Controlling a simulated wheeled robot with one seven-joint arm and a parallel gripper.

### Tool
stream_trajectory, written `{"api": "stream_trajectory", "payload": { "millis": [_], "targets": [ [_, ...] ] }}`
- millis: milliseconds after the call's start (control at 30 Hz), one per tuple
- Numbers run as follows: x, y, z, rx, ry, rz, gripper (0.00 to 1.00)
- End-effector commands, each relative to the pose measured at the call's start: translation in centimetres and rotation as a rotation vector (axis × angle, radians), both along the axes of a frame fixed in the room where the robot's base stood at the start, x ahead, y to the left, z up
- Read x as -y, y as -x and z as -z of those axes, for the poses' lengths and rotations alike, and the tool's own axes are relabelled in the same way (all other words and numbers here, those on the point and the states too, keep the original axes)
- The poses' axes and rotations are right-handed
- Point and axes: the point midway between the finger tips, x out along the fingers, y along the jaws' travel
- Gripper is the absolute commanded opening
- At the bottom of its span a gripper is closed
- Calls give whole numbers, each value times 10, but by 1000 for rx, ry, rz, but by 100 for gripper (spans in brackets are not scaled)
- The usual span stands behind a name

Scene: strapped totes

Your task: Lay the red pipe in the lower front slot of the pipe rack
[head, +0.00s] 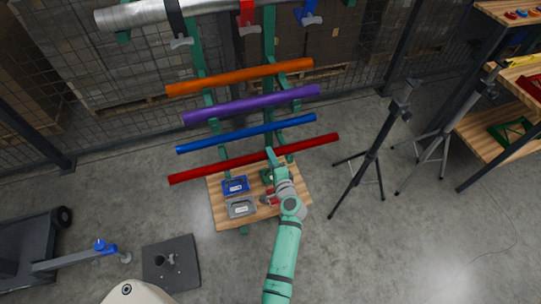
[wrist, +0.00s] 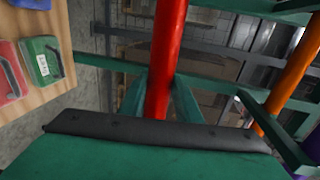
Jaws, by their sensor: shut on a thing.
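The red pipe (head: 215,169) is the lowest and nearest of the coloured pipes in the head view, lying across the front of the green pipe rack (head: 208,97), slightly higher at its right end. My gripper (head: 273,156) is shut on it right of its middle. In the wrist view the red pipe (wrist: 167,50) runs down behind the dark-edged green jaw (wrist: 160,132), which hides its lower part. Green rack arms (wrist: 133,97) show on both sides of the pipe there. I cannot tell whether the pipe touches the lower front slot.
Blue (head: 240,134), purple (head: 250,104) and orange (head: 240,77) pipes lie on the rack above. A wooden board (head: 219,217) below holds several small cases. A black tripod stand (head: 371,150) is to the right. A dark base plate (head: 185,270) lies on the floor at lower left.

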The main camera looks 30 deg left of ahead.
Motion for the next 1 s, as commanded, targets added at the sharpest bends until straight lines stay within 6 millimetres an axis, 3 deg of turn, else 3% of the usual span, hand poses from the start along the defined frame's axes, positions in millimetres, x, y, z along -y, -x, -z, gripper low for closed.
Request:
{"api": "stream_trajectory", "payload": {
  "millis": [367,400,500,833,1000],
  "targets": [
    [0,-1,1,1,-2,0,0],
    [0,-1,1,1,-2,0,33],
    [0,0,2,1,-2,0,52],
    [2,2,3,-2,1,0,52],
    [12,16,0,-2,0,-7,52]
  ]
}}
